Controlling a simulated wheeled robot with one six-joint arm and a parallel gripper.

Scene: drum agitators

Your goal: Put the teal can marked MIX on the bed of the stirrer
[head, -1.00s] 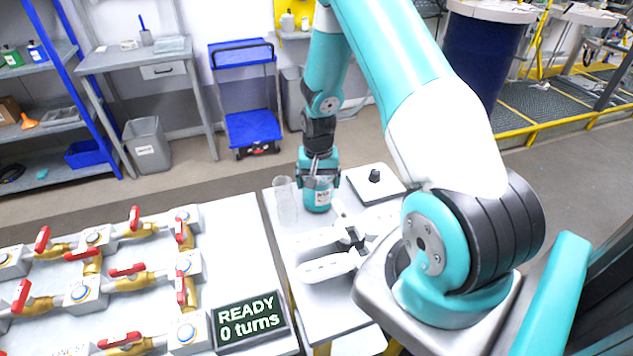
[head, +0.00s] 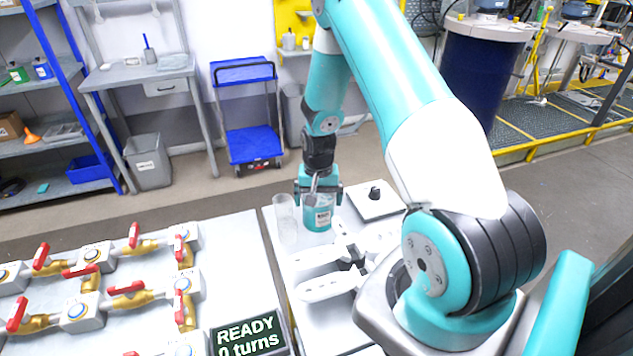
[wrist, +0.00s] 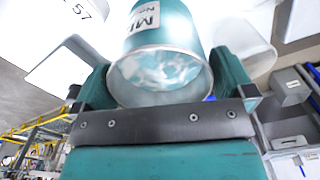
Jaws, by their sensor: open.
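The teal can marked MIX (head: 319,216) stands on the white bench, its pale label facing the head camera. My gripper (head: 318,190) is open, at the can's upper part with a finger on each side. In the wrist view the can (wrist: 160,40) sits between the two fingers, its label partly cut off and its near rim round and pale. I cannot tell whether the fingers touch it. A white square plate with a black knob (head: 369,206) lies just right of the can. I cannot tell for sure whether this is the stirrer.
A clear cylinder (head: 287,222) stands close left of the can. White pronged parts (head: 325,285) lie in front of it. A display (head: 248,336) reads READY, 0 turns. Brass pipes with red-handled valves (head: 125,290) cover the left table. A blue trolley (head: 253,143) stands on the floor behind.

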